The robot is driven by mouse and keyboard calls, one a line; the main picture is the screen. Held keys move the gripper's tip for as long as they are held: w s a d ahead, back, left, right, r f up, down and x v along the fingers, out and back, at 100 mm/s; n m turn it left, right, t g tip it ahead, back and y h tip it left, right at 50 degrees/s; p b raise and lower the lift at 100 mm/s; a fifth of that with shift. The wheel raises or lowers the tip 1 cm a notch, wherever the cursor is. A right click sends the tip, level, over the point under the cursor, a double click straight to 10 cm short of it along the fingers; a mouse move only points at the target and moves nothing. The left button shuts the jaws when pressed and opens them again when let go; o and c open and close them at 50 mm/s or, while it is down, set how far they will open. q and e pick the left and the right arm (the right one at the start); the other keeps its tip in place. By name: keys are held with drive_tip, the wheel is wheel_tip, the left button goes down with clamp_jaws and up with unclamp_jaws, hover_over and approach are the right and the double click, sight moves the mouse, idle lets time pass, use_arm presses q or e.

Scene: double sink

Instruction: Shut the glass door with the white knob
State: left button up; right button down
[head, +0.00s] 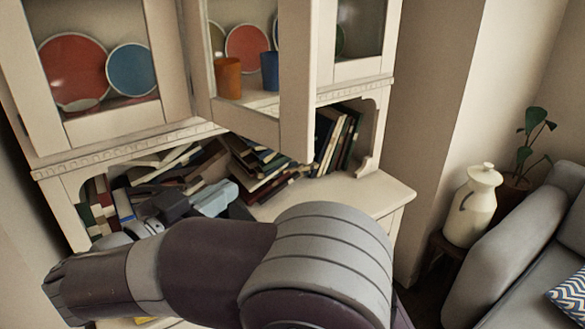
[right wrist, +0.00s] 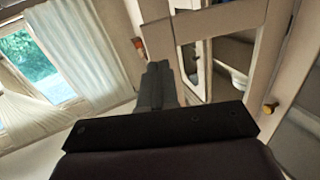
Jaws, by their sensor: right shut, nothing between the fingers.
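A cream cabinet has glass doors. The middle glass door (head: 296,85) stands open, swung out from the cabinet front; I cannot make out a white knob on it. My right gripper (head: 222,197) is shut and empty, below the open door and in front of the book shelf. In the right wrist view its fingers (right wrist: 156,72) lie together, with a framed glass door (right wrist: 215,22) just beyond and to the right. A yellowish knob (right wrist: 269,108) shows on a cabinet frame there. My left gripper is not in view.
Plates and cups, including an orange cup (head: 228,78), stand behind glass. Books (head: 265,165) lean and lie on the open shelf below. A white jug (head: 473,205) and a grey sofa (head: 530,250) are at the right. A curtained window (right wrist: 35,55) is at the left.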

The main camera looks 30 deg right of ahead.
drive_tip(key=s+g, duration=0.1)
drive_tip(key=p, duration=0.2)
approach(305, 151)
drive_tip(key=shift+h, duration=0.4)
drive_tip(key=x, duration=0.6)
drive_tip(key=shift+w+d+f, duration=0.3)
drive_tip(key=shift+d+f, duration=0.05)
